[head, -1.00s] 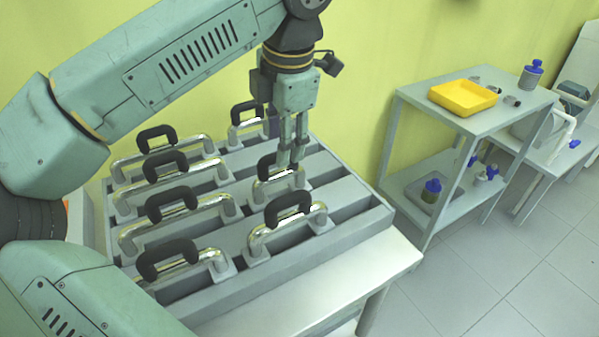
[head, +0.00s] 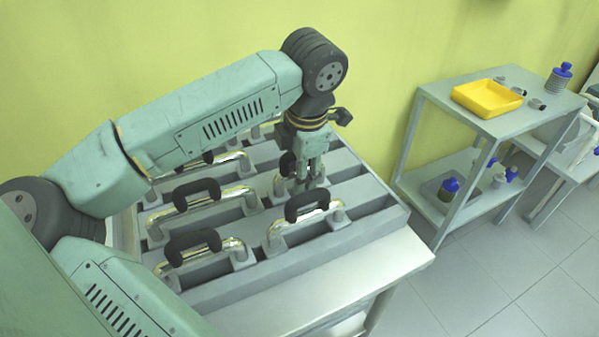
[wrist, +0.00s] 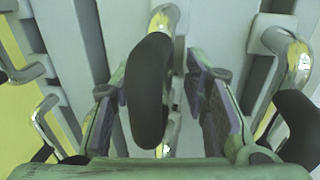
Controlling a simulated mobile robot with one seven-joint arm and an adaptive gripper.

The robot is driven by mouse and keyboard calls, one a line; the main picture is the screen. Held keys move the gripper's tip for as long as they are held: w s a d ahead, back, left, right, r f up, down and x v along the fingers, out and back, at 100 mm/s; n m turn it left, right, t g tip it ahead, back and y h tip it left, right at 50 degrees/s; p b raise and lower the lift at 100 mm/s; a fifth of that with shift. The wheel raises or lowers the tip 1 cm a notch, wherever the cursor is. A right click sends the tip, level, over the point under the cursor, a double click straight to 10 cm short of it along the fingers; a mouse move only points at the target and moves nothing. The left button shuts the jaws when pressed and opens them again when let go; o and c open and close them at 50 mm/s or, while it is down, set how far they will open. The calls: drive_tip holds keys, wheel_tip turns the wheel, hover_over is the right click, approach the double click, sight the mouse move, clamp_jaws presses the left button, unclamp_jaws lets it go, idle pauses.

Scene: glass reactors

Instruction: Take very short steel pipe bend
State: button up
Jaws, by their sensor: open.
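The very short steel pipe bend stands upright in the grey rack, mostly hidden behind my gripper in the head view. Its black handle (head: 286,164) shows just left of the fingers. My gripper (head: 309,181) points down over it with open jaws. In the wrist view the black handle (wrist: 150,90) lies between the two open fingers (wrist: 155,78), with a gap on the right side. A shiny bent pipe end (wrist: 165,17) shows beyond the handle. Whether the left finger touches the handle cannot be told.
Other steel pipe bends with black handles stand close by in the rack (head: 345,238), including one in front (head: 306,222) and longer ones at left (head: 205,195). A shelf cart at right carries a yellow tray (head: 487,98) and blue-capped bottles. Floor between is clear.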

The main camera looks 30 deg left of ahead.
drive_tip(key=shift+c, duration=0.5)
clamp_jaws()
drive_tip(key=shift+r, duration=0.15)
